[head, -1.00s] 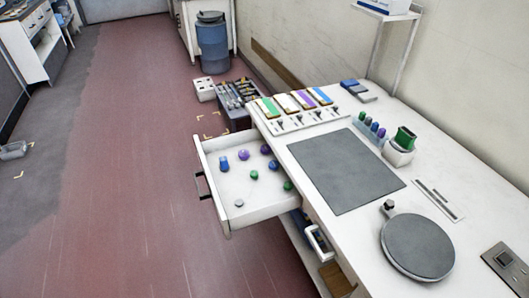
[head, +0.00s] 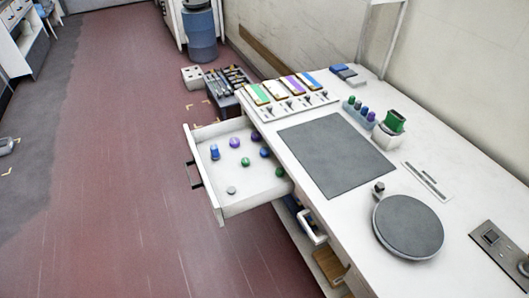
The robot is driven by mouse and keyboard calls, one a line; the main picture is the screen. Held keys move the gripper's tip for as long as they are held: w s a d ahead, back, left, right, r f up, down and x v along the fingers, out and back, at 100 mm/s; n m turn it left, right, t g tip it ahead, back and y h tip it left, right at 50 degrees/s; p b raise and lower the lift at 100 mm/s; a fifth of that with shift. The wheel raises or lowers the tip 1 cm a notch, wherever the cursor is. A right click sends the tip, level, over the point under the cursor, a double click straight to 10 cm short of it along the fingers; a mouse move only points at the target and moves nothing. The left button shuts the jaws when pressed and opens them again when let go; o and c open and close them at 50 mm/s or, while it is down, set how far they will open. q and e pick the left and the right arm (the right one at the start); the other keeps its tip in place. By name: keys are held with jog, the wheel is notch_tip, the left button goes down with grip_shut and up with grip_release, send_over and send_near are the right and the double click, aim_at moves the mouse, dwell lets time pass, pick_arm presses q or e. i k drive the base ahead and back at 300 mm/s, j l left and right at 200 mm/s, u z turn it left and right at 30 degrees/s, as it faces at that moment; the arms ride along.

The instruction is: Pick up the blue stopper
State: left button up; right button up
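A white drawer (head: 250,203) stands pulled out from the left side of the white bench. Several small stoppers lie apart inside it. A taller blue stopper (head: 214,152) is near its left wall. A rounder, darker blue stopper (head: 264,152) is toward the bench side. Purple stoppers (head: 235,142) lie toward the back, green stoppers (head: 245,161) in the middle and right. A small grey piece (head: 231,190) lies at the front. Neither of my grippers is in view.
The bench top holds a dark grey mat (head: 336,155), a round grey plate (head: 408,227), a rack of small coloured items (head: 360,112), a green-topped container (head: 390,130) and a colour-striped tray (head: 290,98). A black crate (head: 228,88) sits beyond the drawer. The red floor left is clear.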

aim_at(263, 151)
jog(key=i+j+z, duration=0.4)
jog(key=i+j, duration=0.2)
jog(key=i+j+z, duration=0.45)
jog(key=i+j, duration=0.2)
jog(key=j, duration=0.15)
